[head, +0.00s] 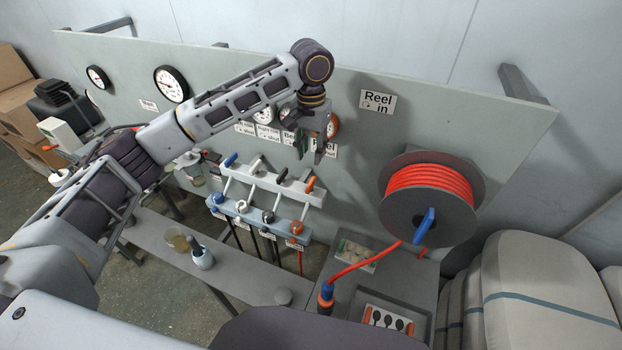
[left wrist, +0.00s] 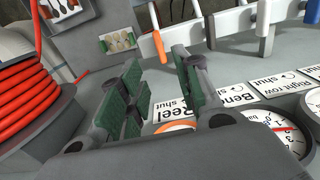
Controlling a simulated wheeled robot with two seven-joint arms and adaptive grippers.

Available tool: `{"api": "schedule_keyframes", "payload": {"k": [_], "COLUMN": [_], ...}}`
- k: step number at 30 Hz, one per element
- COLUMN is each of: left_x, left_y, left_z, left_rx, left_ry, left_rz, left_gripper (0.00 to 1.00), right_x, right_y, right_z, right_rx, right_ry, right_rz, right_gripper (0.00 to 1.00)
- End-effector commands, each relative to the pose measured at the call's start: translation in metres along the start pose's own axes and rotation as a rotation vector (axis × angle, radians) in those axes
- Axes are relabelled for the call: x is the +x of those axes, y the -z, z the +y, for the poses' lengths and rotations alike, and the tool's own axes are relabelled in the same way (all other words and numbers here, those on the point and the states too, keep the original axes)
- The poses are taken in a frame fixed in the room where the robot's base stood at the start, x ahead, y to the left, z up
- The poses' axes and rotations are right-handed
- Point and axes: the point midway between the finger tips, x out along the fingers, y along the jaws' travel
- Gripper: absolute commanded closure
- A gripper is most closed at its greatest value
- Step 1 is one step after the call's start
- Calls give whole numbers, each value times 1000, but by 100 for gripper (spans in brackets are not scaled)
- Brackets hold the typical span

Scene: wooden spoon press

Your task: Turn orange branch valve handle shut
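The orange branch valve handle (head: 309,185) is at the right end of the white manifold (head: 268,181), last in a row of coloured handles. In the left wrist view the orange handle (left wrist: 159,47) lies just beyond the fingertips, near the gap between them. My left gripper (head: 312,151) is above the orange handle in the head view, in front of the panel labels. In the left wrist view its green-padded fingers (left wrist: 158,72) are apart with nothing between them. The gripper and handle look apart. My right gripper is not in view.
Blue (head: 231,159), white and black handles stand left of the orange one. A red hose reel (head: 430,190) sticks out to the right. Gauges (head: 171,84) and labels line the panel. A grey bench (head: 240,272) with a mug and pot runs below.

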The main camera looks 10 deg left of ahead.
Motion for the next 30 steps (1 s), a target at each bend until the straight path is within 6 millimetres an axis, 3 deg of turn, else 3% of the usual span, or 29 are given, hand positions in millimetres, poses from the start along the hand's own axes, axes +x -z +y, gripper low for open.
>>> {"api": "schedule_keyframes", "payload": {"k": [21,30], "left_x": [92,112], "left_y": [0,0], "left_z": [0,0], "left_rx": [-1,0], "left_ry": [0,0], "left_rz": [-2,-1], "left_gripper": [67,67], "right_x": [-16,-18], "right_y": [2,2], "right_z": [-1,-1], "right_rx": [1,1], "right_ry": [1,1], "right_rz": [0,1], "right_gripper": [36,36]}}
